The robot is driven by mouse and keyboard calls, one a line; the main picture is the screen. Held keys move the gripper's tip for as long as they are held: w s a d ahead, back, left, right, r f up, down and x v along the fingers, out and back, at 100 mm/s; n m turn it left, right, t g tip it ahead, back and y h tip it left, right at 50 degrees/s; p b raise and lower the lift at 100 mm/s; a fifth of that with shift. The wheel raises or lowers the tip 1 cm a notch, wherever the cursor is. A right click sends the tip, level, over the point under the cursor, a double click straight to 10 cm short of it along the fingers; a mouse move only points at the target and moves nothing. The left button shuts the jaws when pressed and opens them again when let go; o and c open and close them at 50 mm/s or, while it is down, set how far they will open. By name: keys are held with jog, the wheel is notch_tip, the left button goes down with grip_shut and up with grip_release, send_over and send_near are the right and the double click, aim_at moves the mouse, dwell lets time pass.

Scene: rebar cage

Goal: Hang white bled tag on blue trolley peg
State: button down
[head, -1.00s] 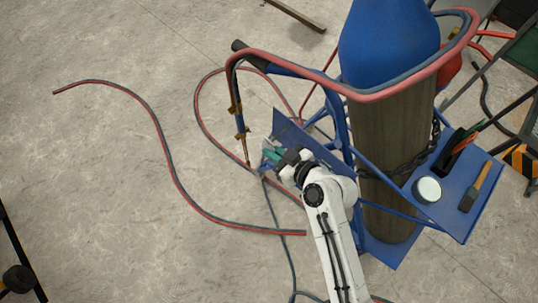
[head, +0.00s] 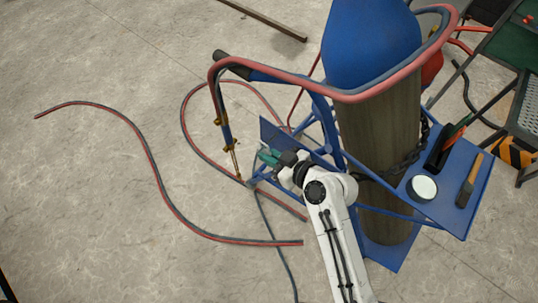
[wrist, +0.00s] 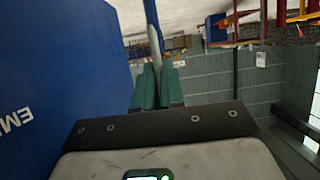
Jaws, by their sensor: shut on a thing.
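My gripper (head: 267,157) is beside the blue trolley (head: 452,212), close to the blue panel (head: 272,135) on its left side. In the wrist view my gripper's green fingers (wrist: 157,75) are shut on a thin, pale thing seen edge-on, the white tag (wrist: 156,42). It stands out past the fingertips. A blue upright (wrist: 151,12) shows behind it. The tag cannot be made out in the head view. I cannot pick out the peg clearly in either view.
A large blue panel with white letters (wrist: 60,70) fills the left of the wrist view. The trolley carries a blue-topped cylinder (head: 378,120) and looped red-grey hoses (head: 345,97). A torch (head: 228,130) hangs at left. Hose (head: 150,165) lies on otherwise open floor.

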dwell(0.3)
jog(key=c, duration=1.1)
grip_release()
jog(key=shift+c, duration=0.2)
jog(key=v, duration=1)
jog(key=shift+s+d, duration=0.25)
jog(key=shift+d, duration=0.05)
jog(key=shift+r, duration=0.1)
jog(key=s+d+f+m+g+h+p, duration=0.2)
jog(key=s+d+m+g+h, duration=0.5)
jog(key=s+d, duration=1.3)
jog(key=s+m+h+p, duration=0.1)
jog(key=m+h, duration=0.2)
jog(key=shift+d+m+h, duration=0.3)
jog(key=shift+m+h, duration=0.1)
jog(key=shift+f, duration=0.1)
